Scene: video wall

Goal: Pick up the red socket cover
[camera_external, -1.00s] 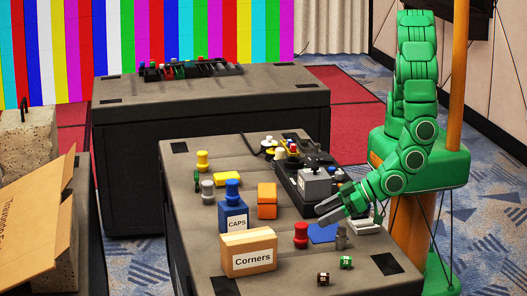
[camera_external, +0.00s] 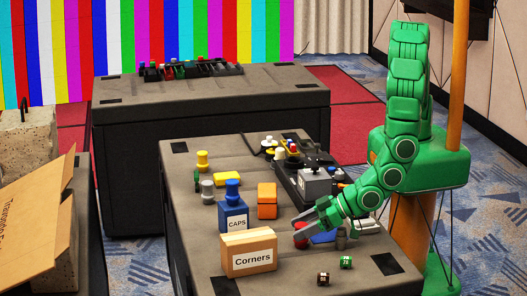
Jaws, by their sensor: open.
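The red socket cover (camera_external: 301,241) stands on the near dark case, right of the box labelled Corners.
The Corners box (camera_external: 249,254) and a blue CAPS box (camera_external: 233,212) stand to the left.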

